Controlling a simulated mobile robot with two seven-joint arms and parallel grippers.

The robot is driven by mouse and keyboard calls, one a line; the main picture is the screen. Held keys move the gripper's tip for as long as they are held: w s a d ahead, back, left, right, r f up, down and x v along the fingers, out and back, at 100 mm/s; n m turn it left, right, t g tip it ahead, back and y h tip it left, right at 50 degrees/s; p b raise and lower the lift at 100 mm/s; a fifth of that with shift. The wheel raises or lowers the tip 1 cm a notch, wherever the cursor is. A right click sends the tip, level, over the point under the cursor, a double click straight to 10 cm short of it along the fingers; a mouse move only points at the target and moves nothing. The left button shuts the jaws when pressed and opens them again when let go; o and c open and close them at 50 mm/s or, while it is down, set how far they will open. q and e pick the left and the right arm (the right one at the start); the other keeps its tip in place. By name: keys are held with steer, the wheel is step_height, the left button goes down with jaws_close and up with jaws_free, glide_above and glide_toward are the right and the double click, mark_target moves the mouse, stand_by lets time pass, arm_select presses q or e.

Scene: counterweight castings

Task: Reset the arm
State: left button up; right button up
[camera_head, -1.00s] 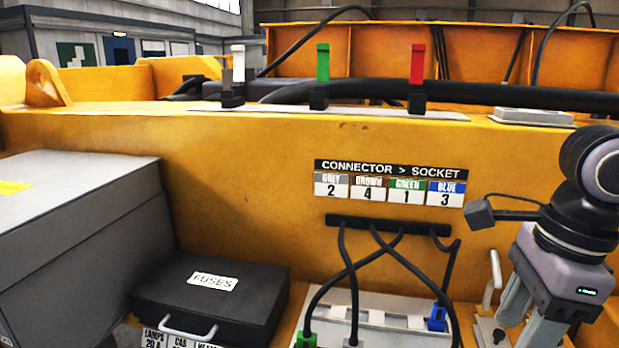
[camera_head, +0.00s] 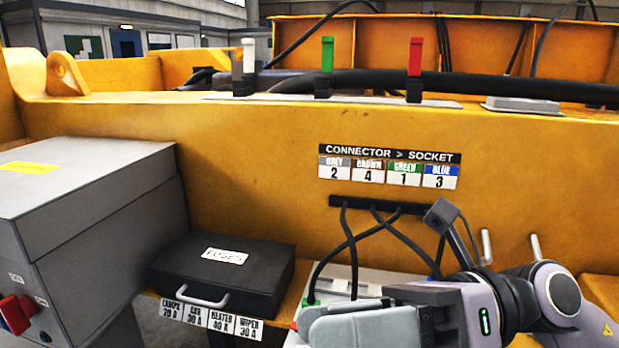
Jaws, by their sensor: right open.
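My right arm comes in from the lower right. My right gripper (camera_head: 325,328) lies low in front of the socket panel (camera_head: 366,282), with its fingers pointing left. It is open, and I see nothing held in it. The gripper and wrist hide most of the panel and the lower ends of several black cables (camera_head: 352,250). A green connector (camera_head: 310,303) just shows at the panel's left side. My left gripper is not in view.
A black fuse box (camera_head: 222,275) sits left of the gripper, and a grey cabinet (camera_head: 85,200) with a red switch (camera_head: 15,314) stands further left. Two upright handles (camera_head: 487,247) are behind my wrist.

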steer(key=w+d+r+m+t+y, duration=0.1)
steer(key=w+d+m+t, duration=0.25)
steer(key=m+t, duration=0.7)
steer(key=w+d+r+m+t, duration=0.25)
steer(key=w+m+t, duration=0.25)
steer(key=m+t, duration=0.5)
steer(key=w+d+f+m+t+h, duration=0.1)
steer(key=w+d+f+m+h, duration=0.1)
steer(key=d+f+m+h, duration=0.45)
steer(key=w+d+f+m+t+h, duration=0.1)
steer(key=w+d+f+m+h, duration=0.2)
steer(key=f+m+h, duration=0.75)
steer(key=s+d+f+m+g+h, duration=0.1)
steer(key=s+d+f+m+g, duration=0.15)
steer(key=f, duration=0.35)
steer(key=s+d+f+m+g+h, duration=0.1)
steer(key=s+f+m+g, duration=0.2)
steer(key=f+m+g, duration=0.15)
steer(key=s+d+f+m+g, duration=0.2)
steer(key=s+f+g, duration=0.85)
steer(key=s, duration=0.55)
steer(key=w+a+f+t+y, duration=0.1)
steer(key=w+a+f+t, duration=0.2)
steer(key=w+f+t, duration=0.3)
step_height(320, 180, down, 5)
steer(key=t, duration=0.3)
steer(key=shift+w+y, duration=0.15)
steer(key=shift+y, duration=0.25)
